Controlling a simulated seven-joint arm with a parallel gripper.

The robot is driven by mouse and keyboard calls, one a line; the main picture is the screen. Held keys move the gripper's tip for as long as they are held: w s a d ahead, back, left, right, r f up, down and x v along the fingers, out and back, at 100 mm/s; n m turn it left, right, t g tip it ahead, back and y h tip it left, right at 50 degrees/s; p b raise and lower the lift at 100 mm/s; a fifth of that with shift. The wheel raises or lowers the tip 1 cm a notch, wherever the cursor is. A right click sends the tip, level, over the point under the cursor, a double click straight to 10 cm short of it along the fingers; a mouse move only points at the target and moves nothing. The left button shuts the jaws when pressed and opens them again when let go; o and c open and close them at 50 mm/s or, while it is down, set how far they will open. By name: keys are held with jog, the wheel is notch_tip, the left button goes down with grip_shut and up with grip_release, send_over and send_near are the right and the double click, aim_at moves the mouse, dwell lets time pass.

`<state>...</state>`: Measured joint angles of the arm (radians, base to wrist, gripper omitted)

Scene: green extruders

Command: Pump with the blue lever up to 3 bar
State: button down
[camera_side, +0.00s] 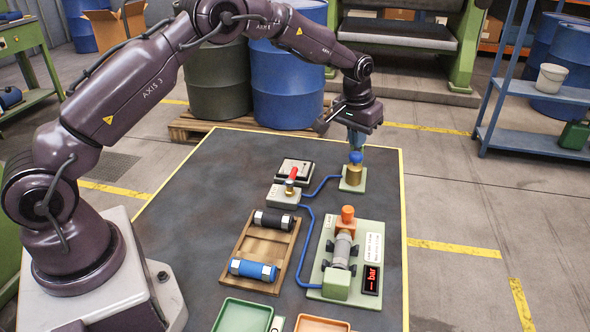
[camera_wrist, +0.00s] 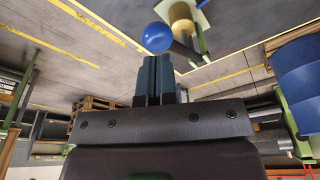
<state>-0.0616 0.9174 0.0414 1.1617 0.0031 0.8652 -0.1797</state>
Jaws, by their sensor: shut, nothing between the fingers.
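The pump is a brass cylinder (camera_side: 353,175) on a small green plate at the far right of the mat. Its lever ends in a blue ball (camera_side: 356,157), which also shows in the wrist view (camera_wrist: 157,38). My gripper (camera_side: 357,142) is above the pump, close behind the ball. In the wrist view its blue fingers (camera_wrist: 155,62) are together and empty, with their tips just below the ball. I cannot tell whether they touch it. The red display (camera_side: 371,280) on the green extruder plate shows dashes and "bar".
A blue hose (camera_side: 308,215) links the pump, a box with a red-handled valve (camera_side: 290,182) and the extruder (camera_side: 341,252). A wooden tray (camera_side: 252,260) holds a black and a blue cylinder. Green and orange trays lie at the front. Blue drums (camera_side: 288,85) stand behind the mat.

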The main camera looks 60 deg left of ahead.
aim_at(354, 156)
jog(key=x, duration=0.2)
jog(key=s+x, duration=0.1)
jog(key=x, duration=0.4)
jog(key=shift+s+d+f, duration=0.15)
jog(key=shift+s+f, duration=0.1)
jog(key=shift+f, duration=0.15)
jog(key=shift+w+v, duration=0.2)
jog(key=shift+v, duration=0.8)
jog(key=shift+w+v, duration=0.2)
jog(key=shift+v, duration=0.8)
jog(key=shift+w+v, duration=0.2)
jog(key=shift+v, duration=0.8)
jog(key=shift+r, duration=0.15)
dwell(0.8)
jog(key=shift+r, duration=0.1)
jog(key=shift+w+v, duration=0.25)
jog(key=shift+v, duration=0.95)
jog(key=shift+w+v, duration=0.25)
jog(key=shift+v, duration=0.95)
jog(key=shift+a+r, duration=0.1)
jog(key=shift+a, duration=0.2)
